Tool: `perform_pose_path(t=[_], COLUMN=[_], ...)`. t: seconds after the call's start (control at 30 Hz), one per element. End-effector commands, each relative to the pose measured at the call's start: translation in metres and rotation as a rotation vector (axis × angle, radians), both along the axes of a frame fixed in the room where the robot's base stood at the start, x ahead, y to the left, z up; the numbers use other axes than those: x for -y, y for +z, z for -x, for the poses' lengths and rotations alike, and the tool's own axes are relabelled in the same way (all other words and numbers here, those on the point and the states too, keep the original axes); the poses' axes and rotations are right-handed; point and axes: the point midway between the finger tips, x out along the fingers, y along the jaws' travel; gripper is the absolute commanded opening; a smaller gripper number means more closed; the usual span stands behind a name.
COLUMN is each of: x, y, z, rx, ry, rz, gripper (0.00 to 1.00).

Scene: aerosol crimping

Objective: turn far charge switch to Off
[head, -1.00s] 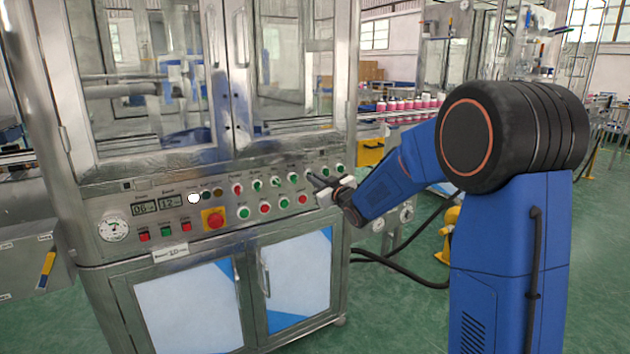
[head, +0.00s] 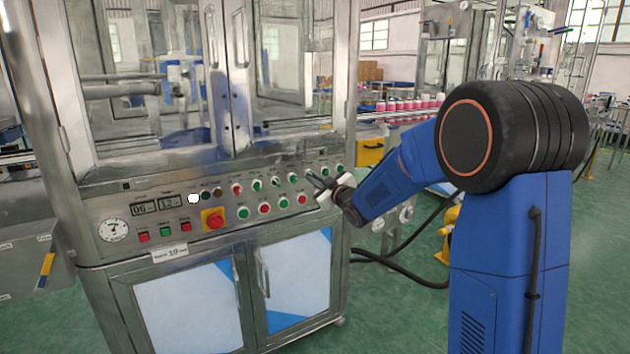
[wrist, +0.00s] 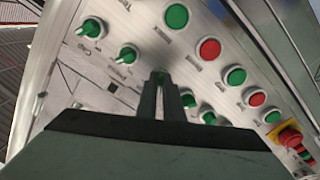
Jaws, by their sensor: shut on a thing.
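The control panel (head: 190,195) of the crimping machine carries a row of green rotary switches. My gripper (head: 312,179) is at the right part of that row, its fingertips against the panel. In the wrist view my gripper (wrist: 161,78) has its two dark fingers close together, shut on a switch that they almost wholly hide; I take it as the far charge switch. Its pointer direction cannot be seen. Green switches (wrist: 127,55) and (wrist: 187,99) stand on either side of the fingers. The small labels are too blurred to read surely.
Below the switches is a row of green and red push buttons, among them a red button (head: 302,198). A red emergency stop (head: 213,219) on a yellow plate and a pressure gauge (head: 114,230) are further left. Cabinet doors (head: 262,272) are below.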

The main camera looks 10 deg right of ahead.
Motion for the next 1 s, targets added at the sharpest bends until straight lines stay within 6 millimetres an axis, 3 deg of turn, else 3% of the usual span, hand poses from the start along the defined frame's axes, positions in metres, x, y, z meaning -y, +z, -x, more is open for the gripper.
perform_pose_path(t=[0.03,0.1,0.53,1.0], x=[0.0,0.0,0.003,0.031], y=[-0.001,-0.001,0.001,0.001], z=[0.0,0.0,0.009,0.093], rx=[-0.001,-0.001,0.0,0.001], ry=[0.0,0.0,-0.001,-0.002], rz=[0.0,0.0,0.0,0.0], gripper=[0.14,0.26,0.26,0.26])
